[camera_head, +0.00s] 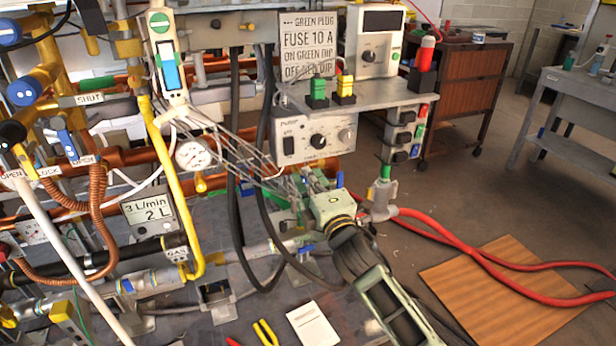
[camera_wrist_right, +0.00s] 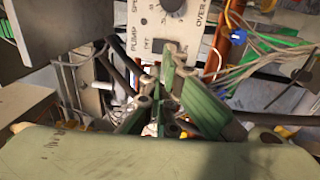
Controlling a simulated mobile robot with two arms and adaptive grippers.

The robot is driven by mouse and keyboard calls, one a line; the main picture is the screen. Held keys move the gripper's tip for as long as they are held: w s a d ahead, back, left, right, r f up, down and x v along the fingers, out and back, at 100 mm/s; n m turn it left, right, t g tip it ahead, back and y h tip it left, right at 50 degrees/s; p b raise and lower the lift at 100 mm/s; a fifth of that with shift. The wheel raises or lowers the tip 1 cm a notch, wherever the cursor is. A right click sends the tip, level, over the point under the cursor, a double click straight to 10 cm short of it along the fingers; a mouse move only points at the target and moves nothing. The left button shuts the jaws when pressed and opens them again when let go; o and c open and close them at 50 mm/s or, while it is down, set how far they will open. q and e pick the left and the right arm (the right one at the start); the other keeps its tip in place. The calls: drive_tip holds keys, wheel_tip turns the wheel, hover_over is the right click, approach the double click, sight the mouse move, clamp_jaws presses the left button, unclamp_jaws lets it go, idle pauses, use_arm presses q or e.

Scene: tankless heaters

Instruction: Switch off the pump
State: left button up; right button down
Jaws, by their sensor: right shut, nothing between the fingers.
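The pump control box (camera_head: 338,148) is a pale panel under a grey shelf, with a black rocker switch (camera_head: 289,133) at its left and a round black knob (camera_head: 318,141). In the right wrist view the panel (camera_wrist_right: 150,22) bears the words PUMP and OFF. The switch (camera_wrist_right: 166,47) shows there just beyond my fingertips, partly hidden by them. My right gripper (camera_head: 308,180) is shut and empty, below the box in the head view. Its green fingers (camera_wrist_right: 168,68) point at the panel in the wrist view. Contact with the switch cannot be told. My left gripper is not in view.
A sign (camera_head: 307,45) about a green plug stands above the shelf (camera_head: 375,96). Black hoses (camera_head: 236,150) hang left of the box, and several wires pass near my gripper. Red hoses (camera_head: 450,228) run across the floor at right. Pipes and gauges crowd the left.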

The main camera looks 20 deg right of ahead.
drive_tip(key=s+f+m+g, duration=0.3)
drive_tip(key=s+f, duration=0.3)
drive_tip(key=f, duration=0.6)
drive_tip(key=s+f+m+g+h, duration=0.1)
drive_tip(key=s+f+m+g, duration=0.4)
drive_tip(key=f, duration=0.7)
drive_tip(key=s+f+m+g, duration=0.2)
drive_tip(key=s+f, duration=0.5)
drive_tip(key=f, duration=0.5)
drive_tip(key=s+a+f+m+g, duration=0.1)
drive_tip(key=s+f+m+g, duration=0.1)
drive_tip(key=s+f, duration=0.45)
drive_tip(key=s+a+f+m+g, duration=0.1)
drive_tip(key=s+f+m+g, duration=0.15)
drive_tip(key=s, duration=0.75)
drive_tip(key=s+a+f+m+g, duration=0.1)
drive_tip(key=s+f+m+g, duration=0.15)
drive_tip(key=s+f, duration=0.5)
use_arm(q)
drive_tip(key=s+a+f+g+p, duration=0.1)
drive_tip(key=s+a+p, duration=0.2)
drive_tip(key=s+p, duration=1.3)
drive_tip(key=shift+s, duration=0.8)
use_arm(e)
drive_tip(key=s+d+n+g, duration=0.1)
drive_tip(key=s+d, duration=0.2)
drive_tip(key=s, duration=1.4)
drive_tip(key=shift+s+d+r, duration=0.15)
drive_tip(key=shift+s+r, duration=0.15)
drive_tip(key=shift+s, duration=0.1)
